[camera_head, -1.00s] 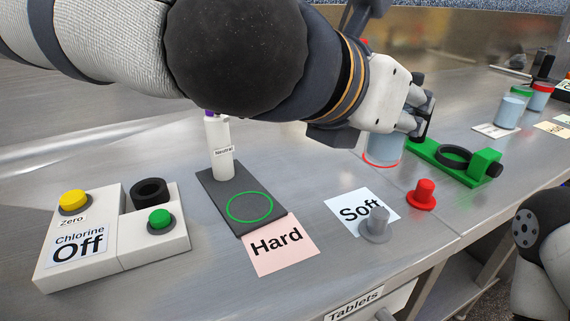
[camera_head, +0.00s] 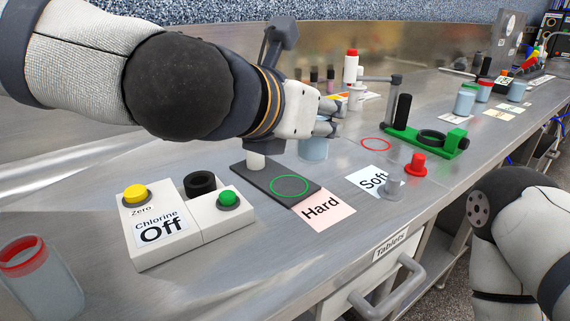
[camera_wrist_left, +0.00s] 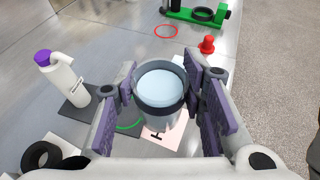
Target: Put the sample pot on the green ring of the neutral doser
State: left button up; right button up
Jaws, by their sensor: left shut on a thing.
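The sample pot (camera_head: 313,149), a clear pot with pale blue contents and a dark rim, is held by my left gripper (camera_head: 328,118). In the left wrist view the pot (camera_wrist_left: 162,88) sits upright between both fingers. The neutral doser has a dark base plate (camera_head: 250,178) with a green ring (camera_head: 289,187), and a white bottle (camera_head: 256,160) mostly hidden behind my arm. The bottle (camera_wrist_left: 64,75) shows its purple cap in the wrist view. The pot appears above and beyond the green ring, which it partly covers in the wrist view (camera_wrist_left: 130,126). My right gripper is out of view.
An empty red ring (camera_head: 377,145) lies on the counter before a green stand (camera_head: 428,142). "Hard" (camera_head: 322,208) and "Soft" (camera_head: 372,180) cards, a red knob (camera_head: 416,165) and the chlorine unit (camera_head: 185,225) are near. Another pot (camera_head: 40,275) stands front left.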

pick_arm(q)
jog(key=w+a+f, duration=0.1)
jog(key=w+f, duration=0.2)
jog(key=w+a+f+b, duration=0.1)
jog(key=w+f, duration=0.2)
jog(key=f, duration=0.1)
jog(key=w+a+f+b, duration=0.1)
jog(key=w+f, duration=0.1)
jog(key=f, duration=0.1)
jog(key=shift+w+a+f, duration=0.15)
jog(key=shift+w+f, duration=0.15)
jog(key=shift+w, duration=0.1)
jog(key=shift+f+b, duration=0.3)
jog(key=shift+r, duration=0.15)
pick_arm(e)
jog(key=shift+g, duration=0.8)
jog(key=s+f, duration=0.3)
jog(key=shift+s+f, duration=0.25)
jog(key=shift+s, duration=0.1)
pick_arm(q)
jog(key=shift+s, duration=0.1)
jog(key=o, duration=1.1)
jog(key=shift+f, duration=0.2)
jog(key=shift+o, duration=0.2)
